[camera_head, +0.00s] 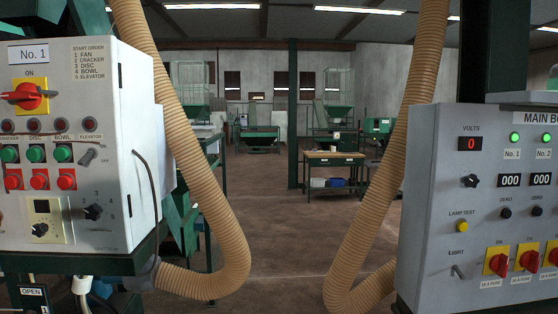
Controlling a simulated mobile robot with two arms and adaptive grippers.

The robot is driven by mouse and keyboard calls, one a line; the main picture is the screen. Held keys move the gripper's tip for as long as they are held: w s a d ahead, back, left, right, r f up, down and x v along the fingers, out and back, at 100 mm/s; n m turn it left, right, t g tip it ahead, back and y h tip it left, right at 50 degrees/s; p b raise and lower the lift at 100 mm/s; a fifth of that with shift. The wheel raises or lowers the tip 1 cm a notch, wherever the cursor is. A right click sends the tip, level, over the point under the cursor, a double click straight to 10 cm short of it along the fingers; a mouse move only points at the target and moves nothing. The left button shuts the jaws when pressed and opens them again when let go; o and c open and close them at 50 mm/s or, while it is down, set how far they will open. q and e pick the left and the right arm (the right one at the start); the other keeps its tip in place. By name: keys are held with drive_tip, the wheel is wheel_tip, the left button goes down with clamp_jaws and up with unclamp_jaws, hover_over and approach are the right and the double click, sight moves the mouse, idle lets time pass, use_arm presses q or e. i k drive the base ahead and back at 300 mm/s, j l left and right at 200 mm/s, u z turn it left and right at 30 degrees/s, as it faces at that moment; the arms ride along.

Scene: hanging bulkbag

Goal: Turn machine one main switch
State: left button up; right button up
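The machine one main switch (29,96) is a red rotary handle on a yellow plate, at the upper left of a white control box (100,100) labelled "No. 1". Its handle lies about horizontal, and the word ON is printed above it. Its left end is close to the picture's left edge. Neither of my grippers shows in the head view.
Below the switch are dark red lamps, green buttons (36,153) and red buttons (40,179). A grey main box (420,200) with red-yellow switches stands at the right. Two beige hoses (208,190) (385,190) hang between the boxes. Open floor (285,240) lies between them.

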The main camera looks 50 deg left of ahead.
sight(27, 96)
drive_tip(key=u, duration=2.75)
